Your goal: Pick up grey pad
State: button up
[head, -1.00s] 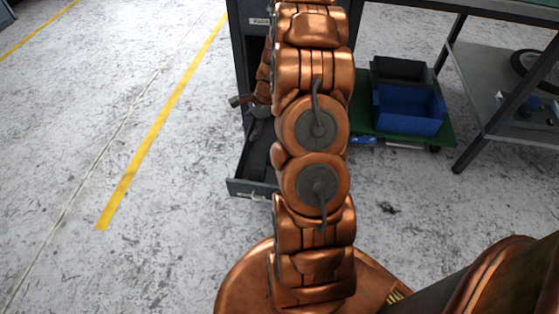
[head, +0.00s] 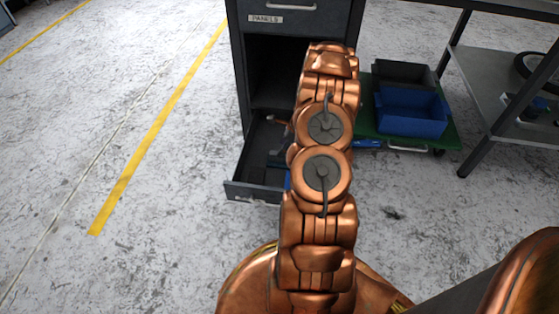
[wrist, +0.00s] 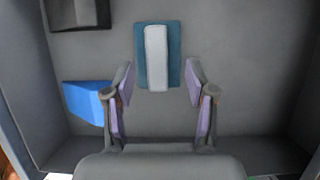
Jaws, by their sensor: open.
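In the wrist view, a light grey pad (wrist: 156,58) lies lengthwise on a wider teal piece (wrist: 142,70) on the floor of an open drawer (wrist: 245,110). My gripper (wrist: 160,72) is open, with one finger at each side of the pad's near end and nothing between them. I cannot tell how high the fingertips are above the drawer floor. In the head view, the open drawer (head: 250,192) juts from a dark cabinet; my arm hides part of it, and the pad cannot be made out there.
A blue block (wrist: 88,100) lies in the drawer left of my gripper. A dark object (wrist: 78,12) is at the upper left. The drawer walls close in on both sides. The cabinet (head: 290,50) stands behind, with a blue bin (head: 410,110) to its right. The floor at left is clear.

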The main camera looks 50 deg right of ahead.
aim_at(273, 161)
jog(key=b+x, duration=0.2)
jog(key=x, duration=0.2)
jog(key=shift+f, duration=0.45)
jog(key=shift+c, duration=0.2)
jog(key=shift+s, duration=0.1)
grip_shut()
